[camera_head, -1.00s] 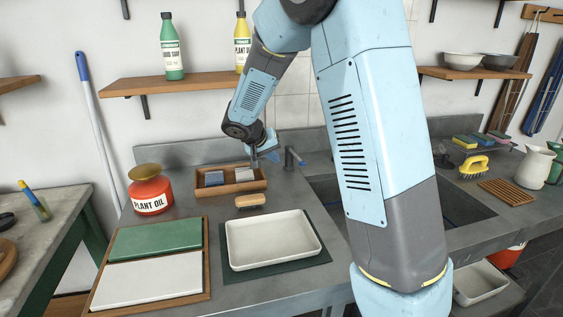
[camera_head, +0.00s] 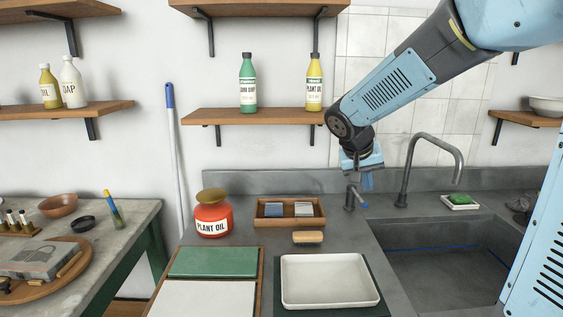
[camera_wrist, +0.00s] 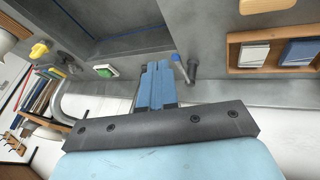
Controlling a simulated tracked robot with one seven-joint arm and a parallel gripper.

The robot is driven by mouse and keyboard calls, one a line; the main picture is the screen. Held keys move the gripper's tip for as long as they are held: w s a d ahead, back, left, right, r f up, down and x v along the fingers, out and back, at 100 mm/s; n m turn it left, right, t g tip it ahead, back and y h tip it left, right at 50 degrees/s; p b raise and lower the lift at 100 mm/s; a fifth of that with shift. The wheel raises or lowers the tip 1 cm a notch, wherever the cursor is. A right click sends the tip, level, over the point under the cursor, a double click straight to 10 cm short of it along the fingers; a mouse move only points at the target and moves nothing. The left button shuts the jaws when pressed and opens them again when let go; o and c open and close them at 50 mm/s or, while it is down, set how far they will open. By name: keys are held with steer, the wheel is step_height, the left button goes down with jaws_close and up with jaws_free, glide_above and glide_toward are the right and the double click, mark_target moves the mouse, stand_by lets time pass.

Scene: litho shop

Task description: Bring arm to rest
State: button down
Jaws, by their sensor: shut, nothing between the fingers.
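My arm (camera_head: 390,90) reaches in from the upper right in the head view. My gripper (camera_head: 367,181) hangs above the back of the counter, near the small tap, to the right of the wooden tray. In the wrist view my gripper's blue fingers (camera_wrist: 157,72) are together with nothing between them. The wooden tray (camera_head: 263,221) holds a blue-grey block (camera_head: 274,209) and a pale block (camera_head: 303,209); both also show in the wrist view, the blue one (camera_wrist: 300,51) and the pale one (camera_wrist: 254,55).
A small tap (camera_head: 350,197) and a tall curved faucet (camera_head: 408,170) stand by the sink (camera_head: 450,260). A wood-backed brush (camera_head: 308,237) lies behind the white tray (camera_head: 287,290). A red plant-oil pot (camera_head: 213,218) stands left. A shelf (camera_head: 250,116) holds two bottles.

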steer(key=s+r+n+t+y, duration=0.1)
steer(key=s+r+y, duration=0.1)
steer(key=s, duration=0.9)
steer(key=s+d+r+n+y, duration=0.1)
steer(key=s+r+y, duration=0.1)
steer(key=s, duration=0.9)
steer(key=shift+s+d+t, duration=0.25)
steer(key=shift+s+t, duration=0.1)
steer(key=shift+t, duration=0.05)
